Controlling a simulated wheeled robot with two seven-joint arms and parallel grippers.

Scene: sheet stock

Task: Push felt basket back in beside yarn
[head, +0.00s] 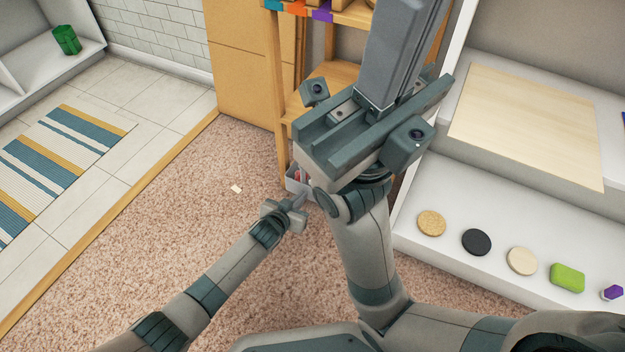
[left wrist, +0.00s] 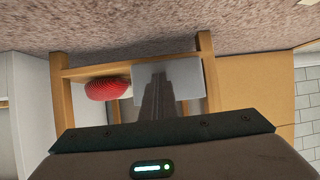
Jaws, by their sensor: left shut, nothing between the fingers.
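The felt basket (left wrist: 196,78) is a pale grey box at the bottom level of a wooden shelf, and the left wrist view sees it upside down. Its front covers part of the shelf's front rail, so it sticks out past the edge. The red ribbed yarn (left wrist: 108,88) lies beside it, left in that view. My left gripper (left wrist: 160,80) is shut and empty, its fingers in front of the basket; I cannot tell if they touch. In the head view, my left gripper (head: 301,200) is by the basket (head: 294,184). My right gripper (head: 405,45) points up, hiding much of the shelf.
The wooden shelf's posts (head: 277,100) flank the opening. A white shelf unit (head: 450,220) with several small discs and blocks stands at right. A cardboard-coloured panel (head: 245,60) is left of the wooden shelf. The carpet (head: 190,210) is open, with a small pale scrap (head: 236,188).

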